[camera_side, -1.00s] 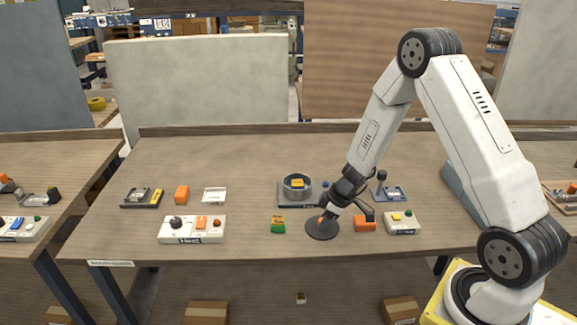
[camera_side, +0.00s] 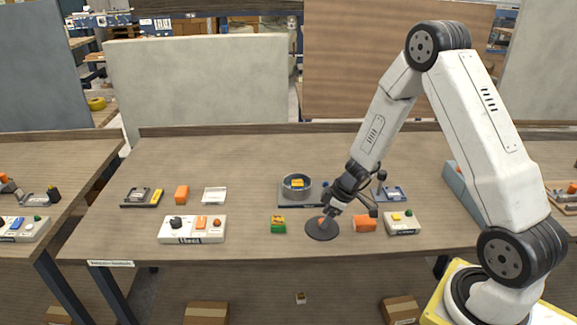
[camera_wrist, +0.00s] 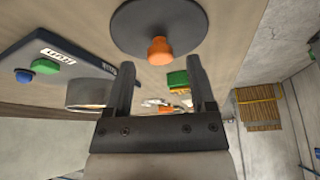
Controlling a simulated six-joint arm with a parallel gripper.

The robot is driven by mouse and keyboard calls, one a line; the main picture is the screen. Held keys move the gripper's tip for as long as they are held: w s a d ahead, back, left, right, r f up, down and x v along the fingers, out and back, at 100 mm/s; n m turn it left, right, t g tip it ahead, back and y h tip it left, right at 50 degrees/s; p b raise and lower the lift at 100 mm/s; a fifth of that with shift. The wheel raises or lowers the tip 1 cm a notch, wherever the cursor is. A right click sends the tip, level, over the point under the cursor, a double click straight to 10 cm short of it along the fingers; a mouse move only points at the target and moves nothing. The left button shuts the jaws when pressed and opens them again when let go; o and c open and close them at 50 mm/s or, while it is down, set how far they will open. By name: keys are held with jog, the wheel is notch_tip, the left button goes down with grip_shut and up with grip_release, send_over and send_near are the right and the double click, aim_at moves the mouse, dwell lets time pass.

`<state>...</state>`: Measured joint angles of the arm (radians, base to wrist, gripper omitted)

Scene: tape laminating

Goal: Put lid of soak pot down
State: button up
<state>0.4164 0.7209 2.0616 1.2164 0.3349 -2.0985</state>
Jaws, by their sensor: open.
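The soak pot's lid is a dark round disc (camera_side: 322,232) with an orange knob, lying flat on the table near its front edge. In the wrist view the lid (camera_wrist: 135,22) and its orange knob (camera_wrist: 160,50) are just beyond the fingertips. My gripper (camera_side: 328,212) is just above the knob, tilted; in the wrist view my gripper (camera_wrist: 162,72) is open, with nothing between its fingers. The grey soak pot (camera_side: 296,194) stands uncovered behind the lid on a dark base, with a yellow-orange piece (camera_side: 297,183) inside.
A green-and-yellow block (camera_side: 278,225) lies left of the lid, and an orange block (camera_side: 364,223) right of it. A button box (camera_side: 402,224) stands farther right. A white control panel (camera_side: 192,230) is at the left. The back of the table is clear.

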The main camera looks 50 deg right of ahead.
jog(key=v, duration=1)
jog(key=shift+s+r, duration=0.1)
dwell(0.6)
jog(key=s+a+r+m+h, duration=0.1)
jog(key=s+a+m, duration=0.2)
jog(key=a, duration=0.4)
jog(key=s+a+r+m+g+h, duration=0.1)
jog(key=s+a+r+m, duration=0.1)
jog(key=s+a, duration=0.4)
jog(key=shift+a+r+m, duration=0.2)
jog(key=shift+a+m, duration=0.2)
jog(key=shift+m, duration=0.1)
